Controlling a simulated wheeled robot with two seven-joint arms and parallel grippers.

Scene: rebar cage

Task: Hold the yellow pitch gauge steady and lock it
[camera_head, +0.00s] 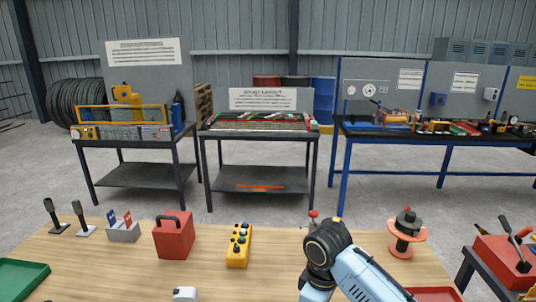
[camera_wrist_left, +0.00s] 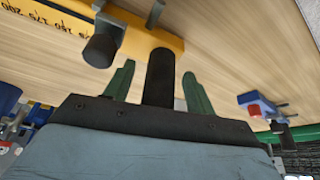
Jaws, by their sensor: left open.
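The yellow pitch gauge (camera_wrist_left: 140,38) crosses the top of the left wrist view, with printed black numbers on a bar at the upper left. A dark knob (camera_wrist_left: 102,48) and a dark cylindrical post (camera_wrist_left: 161,72) stick out from it. My left gripper (camera_wrist_left: 159,69) is open, its two green fingers on either side of the post with a visible gap on each side. I cannot make out the gauge in the head view, nor my left gripper there. A light blue arm of mine (camera_head: 365,272) shows at the lower right of the head view; its gripper is not visible.
On the wooden table (camera_head: 120,265) stand a red box (camera_head: 173,235), a yellow button box (camera_head: 239,246), a small grey holder (camera_head: 123,231) and an orange spool (camera_head: 405,240). A green tray (camera_head: 20,278) lies at left. Workbenches stand behind, across open floor.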

